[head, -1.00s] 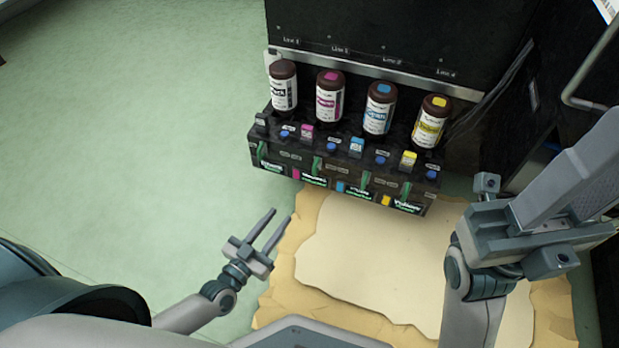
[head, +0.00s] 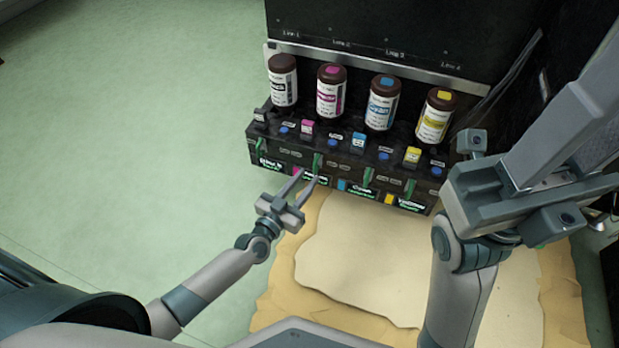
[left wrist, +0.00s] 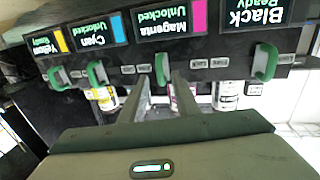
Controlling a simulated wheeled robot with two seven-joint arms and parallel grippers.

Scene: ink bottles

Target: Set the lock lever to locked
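A dark ink rack holds a row of green lock levers over lit labels. In the left wrist view, which is upside down, the labels read Black Ready, Magenta Unlocked (left wrist: 172,18), Cyan Unlocked (left wrist: 90,32) and Yellow Ready. My left gripper (head: 302,182) is open at the rack's front, by the magenta slot. In the left wrist view, the magenta lever (left wrist: 161,69) shows between the two fingers (left wrist: 160,85), and contact is not visible. The cyan lever (left wrist: 96,73) and black lever (left wrist: 265,62) lie outside the fingers. My right gripper (head: 520,190) is at the right; its opening is unclear.
Black, magenta (head: 331,92), cyan (head: 381,103) and yellow (head: 435,117) bottles stand on the rack (head: 285,170). A cream mat (head: 370,265) lies on the floor in front. The green floor (head: 120,130) to the left is clear.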

